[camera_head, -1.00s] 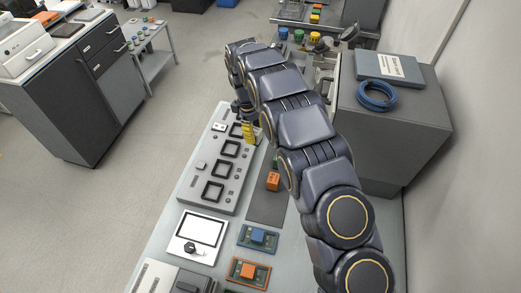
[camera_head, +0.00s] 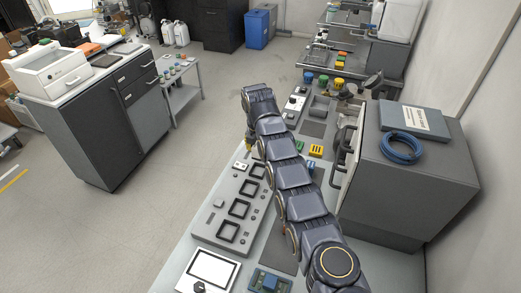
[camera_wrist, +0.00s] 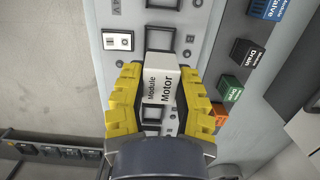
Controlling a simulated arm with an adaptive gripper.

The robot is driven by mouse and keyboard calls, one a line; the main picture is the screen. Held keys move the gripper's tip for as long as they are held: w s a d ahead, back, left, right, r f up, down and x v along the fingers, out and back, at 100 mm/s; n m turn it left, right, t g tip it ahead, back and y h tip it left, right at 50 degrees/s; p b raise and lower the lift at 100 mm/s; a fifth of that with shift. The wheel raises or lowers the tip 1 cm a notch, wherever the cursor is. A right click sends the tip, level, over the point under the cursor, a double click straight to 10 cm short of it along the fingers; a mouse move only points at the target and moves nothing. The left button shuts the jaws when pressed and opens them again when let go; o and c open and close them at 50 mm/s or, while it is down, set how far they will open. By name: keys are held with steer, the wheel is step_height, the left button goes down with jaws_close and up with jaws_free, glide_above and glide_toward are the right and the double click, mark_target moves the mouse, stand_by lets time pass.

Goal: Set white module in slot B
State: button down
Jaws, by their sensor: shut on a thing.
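A white module (camera_wrist: 161,87) with the words "Module Motor" is between the yellow fingers of my gripper (camera_wrist: 162,95) in the wrist view. The gripper is shut on it, above the grey panel (camera_wrist: 206,38). Black square slot frames show beyond the module (camera_wrist: 161,36) and partly below it (camera_wrist: 152,114). In the head view my gripper (camera_head: 250,145) is at the far end of the panel (camera_head: 210,222), with several slot frames (camera_head: 238,209) in a row; the module is not discernible there.
Blue (camera_wrist: 268,8), green (camera_wrist: 246,51) and orange (camera_wrist: 219,111) blocks stand right of the panel. A yellow block (camera_head: 316,151) is on the bench. A grey cabinet (camera_head: 420,180) with a blue coil (camera_head: 402,148) stands at the right. A white-screened device (camera_head: 208,271) lies in front.

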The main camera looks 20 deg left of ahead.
glide_above(259, 171)
steer(key=shift+s+f, duration=0.15)
steer(key=shift+f, duration=1.2)
steer(key=shift+s+f, duration=0.1)
steer(key=shift+f, duration=1.25)
steer(key=shift+f, duration=0.3)
steer(key=shift+f, duration=0.45)
steer(key=shift+f, duration=0.25)
steer(key=shift+c, duration=1.8)
jaws_free()
steer(key=shift+r, duration=0.15)
steer(key=shift+r, duration=3.35)
